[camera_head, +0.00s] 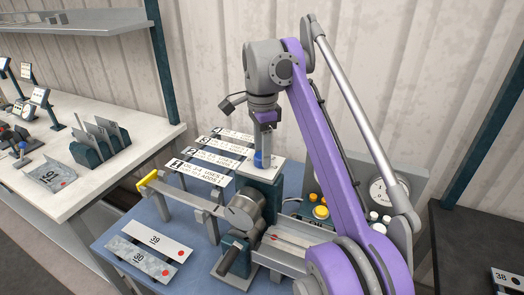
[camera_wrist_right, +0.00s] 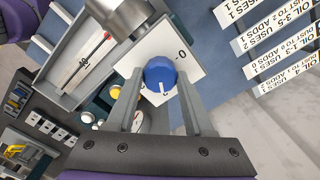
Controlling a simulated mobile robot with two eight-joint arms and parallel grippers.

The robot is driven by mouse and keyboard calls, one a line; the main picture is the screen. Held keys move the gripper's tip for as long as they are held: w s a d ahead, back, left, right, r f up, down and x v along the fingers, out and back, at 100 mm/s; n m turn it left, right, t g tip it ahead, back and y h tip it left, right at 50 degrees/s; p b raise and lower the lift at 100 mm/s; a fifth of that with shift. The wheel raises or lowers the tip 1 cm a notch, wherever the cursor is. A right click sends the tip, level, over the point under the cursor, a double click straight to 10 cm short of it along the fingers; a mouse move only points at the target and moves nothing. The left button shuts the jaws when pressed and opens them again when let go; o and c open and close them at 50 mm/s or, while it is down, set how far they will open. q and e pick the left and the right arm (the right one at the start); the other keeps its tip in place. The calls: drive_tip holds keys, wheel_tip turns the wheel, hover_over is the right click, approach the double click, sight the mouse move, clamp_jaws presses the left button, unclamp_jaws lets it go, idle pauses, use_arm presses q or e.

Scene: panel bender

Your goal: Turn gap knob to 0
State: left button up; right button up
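The blue gap knob (camera_wrist_right: 160,74) sits on a white plate (camera_wrist_right: 193,62) with a 0 printed at its upper right in the right wrist view. A white mark on the knob is at its lower edge, away from the 0. In the head view the knob (camera_head: 262,159) is on top of a dark green block. My right gripper (camera_head: 264,146) points down over it. In the right wrist view its fingers (camera_wrist_right: 160,82) stand on both sides of the knob and look slightly apart from it. My left gripper is not in view.
The bender's lever with a yellow end (camera_head: 148,181) reaches left of the block. Labelled oil strips (camera_head: 205,171) lie behind it, and numbered plates (camera_head: 150,241) lie in front. A white bench (camera_head: 75,190) is at left.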

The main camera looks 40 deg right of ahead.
clamp_jaws()
